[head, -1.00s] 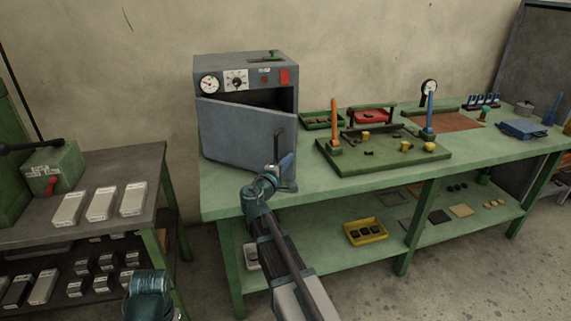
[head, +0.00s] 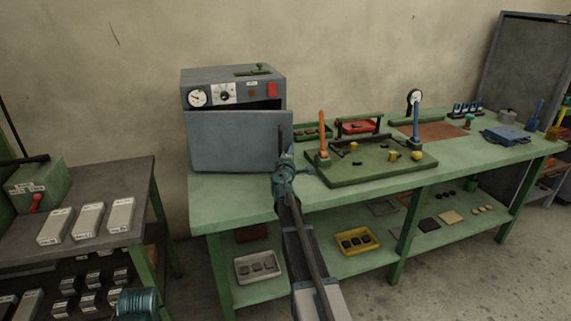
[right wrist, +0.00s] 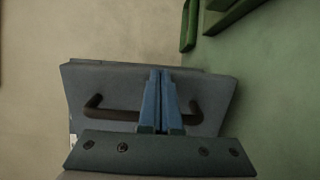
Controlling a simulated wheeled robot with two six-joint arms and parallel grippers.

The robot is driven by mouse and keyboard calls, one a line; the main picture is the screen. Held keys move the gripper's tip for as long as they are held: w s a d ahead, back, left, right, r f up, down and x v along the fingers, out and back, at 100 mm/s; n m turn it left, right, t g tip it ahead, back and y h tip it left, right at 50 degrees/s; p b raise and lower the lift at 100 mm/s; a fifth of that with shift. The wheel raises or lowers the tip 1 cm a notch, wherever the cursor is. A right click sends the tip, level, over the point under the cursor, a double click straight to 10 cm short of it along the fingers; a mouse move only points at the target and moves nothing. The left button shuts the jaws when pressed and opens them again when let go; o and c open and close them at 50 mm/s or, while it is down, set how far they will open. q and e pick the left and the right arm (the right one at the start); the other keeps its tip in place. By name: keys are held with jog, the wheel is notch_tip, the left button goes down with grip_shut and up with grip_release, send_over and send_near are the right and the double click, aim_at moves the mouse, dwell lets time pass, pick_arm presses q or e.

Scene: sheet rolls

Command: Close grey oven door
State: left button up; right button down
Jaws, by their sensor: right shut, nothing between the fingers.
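The grey oven (head: 245,87) stands at the left end of the green bench. Its grey door (head: 232,140) is ajar, with a dark gap along the top right. My right gripper (head: 289,152) is at the door's right edge by the dark handle (head: 281,133). In the right wrist view the blue fingers (right wrist: 162,100) are shut and empty, in front of the middle of the handle (right wrist: 110,112). Whether they touch the door cannot be told. My left gripper is out of view; only a teal part of that arm shows at the bottom left.
The green bench (head: 240,195) holds a green fixture board (head: 365,165) with an orange and a blue lever right of the oven. A grey-topped table (head: 130,175) with pale blocks stands to the left. A yellow tray (head: 357,241) sits on the lower shelf.

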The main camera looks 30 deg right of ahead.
jog(key=w+a+x, duration=0.1)
jog(key=a+x, duration=0.1)
jog(key=x, duration=1.1)
jog(key=shift+w, duration=0.55)
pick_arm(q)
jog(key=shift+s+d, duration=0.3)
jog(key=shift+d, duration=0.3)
pick_arm(e)
jog(key=s+a, duration=0.3)
jog(key=s, duration=1)
jog(key=shift+s, duration=0.4)
jog(key=shift+f, duration=0.1)
